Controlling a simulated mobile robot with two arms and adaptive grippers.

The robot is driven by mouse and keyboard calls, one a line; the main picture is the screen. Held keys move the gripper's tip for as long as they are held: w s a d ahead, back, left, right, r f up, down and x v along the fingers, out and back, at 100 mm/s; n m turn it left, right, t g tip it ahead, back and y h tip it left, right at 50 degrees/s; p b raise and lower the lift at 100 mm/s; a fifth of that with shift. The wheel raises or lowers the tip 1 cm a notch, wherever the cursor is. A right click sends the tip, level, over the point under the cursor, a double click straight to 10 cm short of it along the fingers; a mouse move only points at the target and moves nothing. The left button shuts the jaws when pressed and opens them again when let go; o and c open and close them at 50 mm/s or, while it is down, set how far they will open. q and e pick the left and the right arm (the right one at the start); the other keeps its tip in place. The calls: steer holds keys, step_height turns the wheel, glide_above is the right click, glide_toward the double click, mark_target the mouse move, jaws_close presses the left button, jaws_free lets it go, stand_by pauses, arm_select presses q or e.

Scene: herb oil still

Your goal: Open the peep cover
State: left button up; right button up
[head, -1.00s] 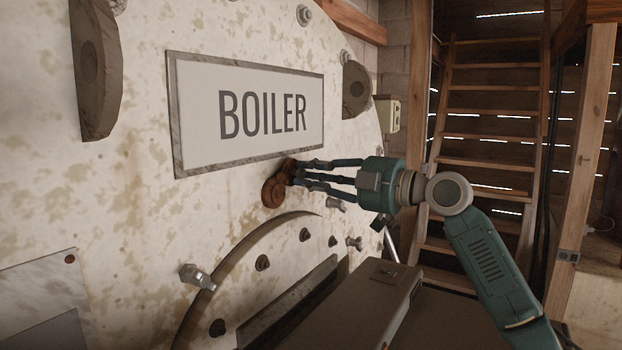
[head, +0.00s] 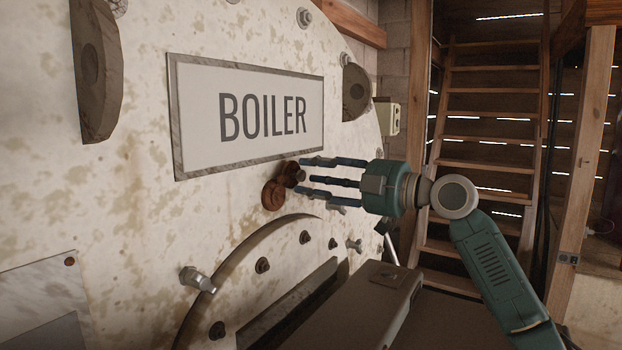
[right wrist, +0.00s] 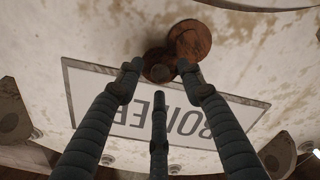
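The peep cover (head: 273,195) is a rusty brown round piece on the pale boiler front, just below the BOILER sign. A smaller rusty round part with a knob (head: 293,172) adjoins it at its upper right. In the right wrist view, the cover's disc (right wrist: 190,39) and the smaller round part (right wrist: 156,66) overlap at the top. Whether a peep hole is uncovered I cannot tell. My right gripper (head: 304,178) has its fingers spread around the knob's right side, empty and seemingly just off it. My left gripper is not in view.
The BOILER sign (head: 250,112) is above the cover. Below are a curved boiler rim with several bolts and a dark box (head: 370,305). Bolts (head: 354,245) stick out from the boiler front. Wooden stairs (head: 490,140) stand behind my right arm.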

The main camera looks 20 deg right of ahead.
steer(key=v, duration=1.1)
steer(key=shift+s, duration=0.15)
steer(key=shift+d, duration=0.1)
